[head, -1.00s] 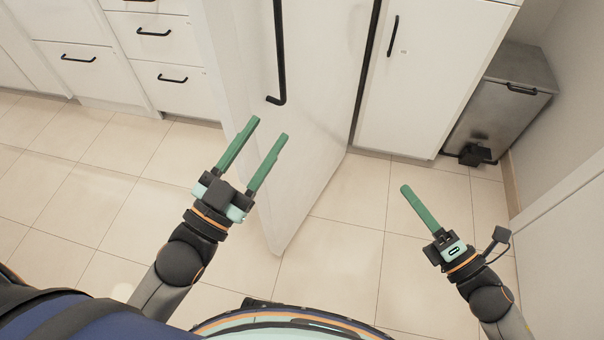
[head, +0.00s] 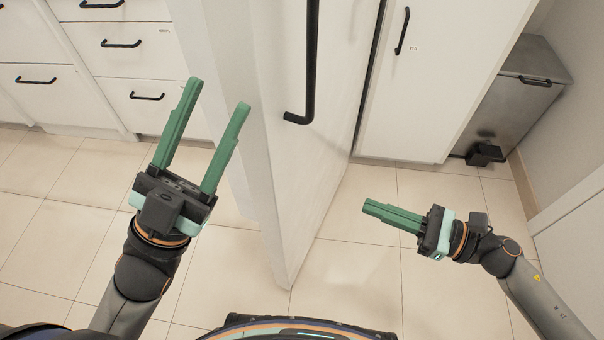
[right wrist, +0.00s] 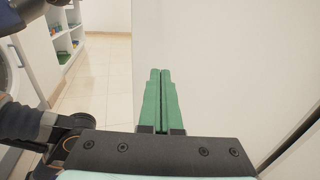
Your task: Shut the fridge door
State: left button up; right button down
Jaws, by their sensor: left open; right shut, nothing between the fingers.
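The white fridge door (head: 318,150) stands open in the head view, jutting out toward me with its edge facing me. A long black handle (head: 311,65) is on its right-hand face. My left gripper (head: 214,95) is open and empty, to the left of the door edge. My right gripper (head: 366,207) is shut and empty, to the right of the door, its fingers pointing left toward the handle-side face. In the right wrist view the shut fingers (right wrist: 161,72) point at a plain white surface; I cannot tell whether they touch it.
White drawers (head: 120,62) with black handles are at the back left. A white cabinet (head: 420,90) and a grey pedal bin (head: 515,95) stand at the back right, beside a wall. Tiled floor (head: 365,275) is clear between the door and my right arm.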

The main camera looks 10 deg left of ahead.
aim_at(293, 177)
jog(key=x, duration=1.3)
jog(key=shift+w+a, duration=0.1)
jog(key=shift+a, duration=0.15)
jog(key=shift+a, duration=0.1)
